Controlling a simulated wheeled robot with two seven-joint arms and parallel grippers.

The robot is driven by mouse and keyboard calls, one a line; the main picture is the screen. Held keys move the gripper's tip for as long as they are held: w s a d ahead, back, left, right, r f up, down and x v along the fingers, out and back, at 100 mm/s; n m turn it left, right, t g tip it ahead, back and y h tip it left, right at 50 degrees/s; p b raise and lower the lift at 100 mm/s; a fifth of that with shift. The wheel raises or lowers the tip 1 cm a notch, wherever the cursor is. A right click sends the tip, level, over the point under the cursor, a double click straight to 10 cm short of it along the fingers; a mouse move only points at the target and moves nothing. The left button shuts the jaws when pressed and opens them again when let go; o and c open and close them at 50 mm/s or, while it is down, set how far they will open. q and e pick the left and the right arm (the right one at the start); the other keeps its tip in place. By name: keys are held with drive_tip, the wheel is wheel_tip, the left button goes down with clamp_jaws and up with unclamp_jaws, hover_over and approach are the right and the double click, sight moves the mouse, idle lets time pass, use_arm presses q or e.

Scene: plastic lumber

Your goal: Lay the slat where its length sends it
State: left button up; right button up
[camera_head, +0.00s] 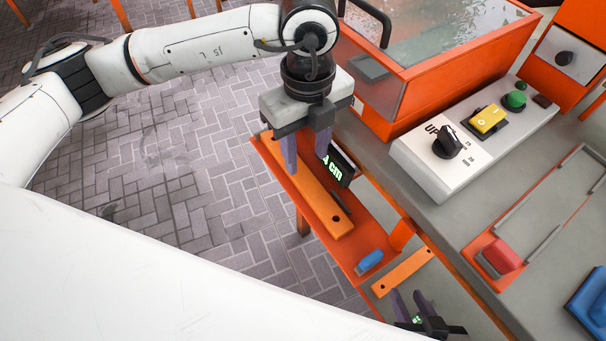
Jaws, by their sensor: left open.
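A longer orange slat (325,207) with a dark hole near its near end lies on the red-orange ledge (366,228) along the bench's left side. My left gripper (307,168) points down over the slat's far part, its two purple fingers apart. I cannot tell whether they touch the slat. A shorter orange slat (403,272) with holes at its ends lies farther down, at the bench's edge. My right gripper (411,298) is at the bottom, its purple fingers apart just below the shorter slat, with nothing visible between the tips.
A black display reading "4 cm" (339,167) stands beside the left gripper. A blue piece (370,261) sits on the ledge. A control box (470,145) with knob and buttons, an orange-framed water tank (430,75) and a red block (501,256) are on the grey bench.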

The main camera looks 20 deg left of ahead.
sight(303, 175)
use_arm(q)
drive_tip(key=f, duration=0.4)
drive_tip(key=a+f, duration=0.1)
drive_tip(key=f, duration=0.1)
drive_tip(key=shift+w+f, duration=0.15)
drive_tip(key=shift+d, duration=0.1)
drive_tip(key=c, duration=1)
